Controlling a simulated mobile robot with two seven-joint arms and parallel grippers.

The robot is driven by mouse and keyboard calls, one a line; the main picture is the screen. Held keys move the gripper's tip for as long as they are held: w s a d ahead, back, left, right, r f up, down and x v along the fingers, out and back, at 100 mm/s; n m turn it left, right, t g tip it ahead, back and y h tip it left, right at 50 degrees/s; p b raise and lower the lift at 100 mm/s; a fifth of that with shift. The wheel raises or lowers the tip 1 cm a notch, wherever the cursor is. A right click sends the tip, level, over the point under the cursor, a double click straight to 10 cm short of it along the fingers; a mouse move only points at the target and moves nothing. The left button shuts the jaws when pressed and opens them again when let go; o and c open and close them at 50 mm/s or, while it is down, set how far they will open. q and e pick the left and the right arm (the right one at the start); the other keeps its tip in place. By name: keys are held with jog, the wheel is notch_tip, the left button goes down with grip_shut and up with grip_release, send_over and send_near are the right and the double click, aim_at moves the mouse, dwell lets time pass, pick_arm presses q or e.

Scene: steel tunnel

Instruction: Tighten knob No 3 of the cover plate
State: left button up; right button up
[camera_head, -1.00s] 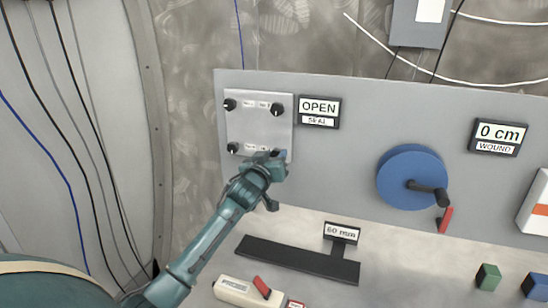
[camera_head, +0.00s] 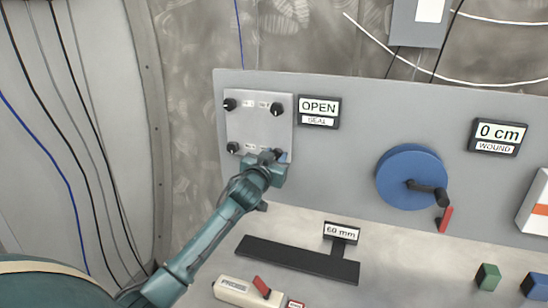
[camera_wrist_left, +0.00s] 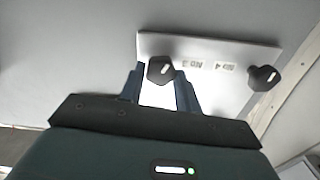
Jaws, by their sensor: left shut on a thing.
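The pale cover plate (camera_head: 258,125) is on the upright grey panel at the left, with a black knob near each corner. My left gripper (camera_head: 277,156) is at its lower right corner and hides most of the knob there. In the left wrist view, knob No 3 (camera_wrist_left: 160,69) sits between the two blue fingers of the left gripper (camera_wrist_left: 160,80), which is shut on it. The small label beside it appears to read No 3. Another black knob (camera_wrist_left: 263,78), by a label that looks like No 4, stands free. My right gripper is in neither view.
An OPEN / SEAL sign (camera_head: 318,111) is right of the plate. A blue wheel with a black crank (camera_head: 405,170) and a 0 cm sign (camera_head: 498,135) are farther right. A black bar (camera_head: 290,258) and a 60 mm sign (camera_head: 341,232) are below.

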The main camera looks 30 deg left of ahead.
pick_arm(q)
jog(key=m, duration=0.5)
jog(key=shift+m, duration=0.3)
jog(key=m, duration=0.4)
jog(key=shift+d+f+m, duration=0.1)
jog(key=shift+d+m, duration=0.05)
jog(key=shift+m, duration=0.25)
jog(key=o, duration=1)
jog(key=shift+s, duration=0.1)
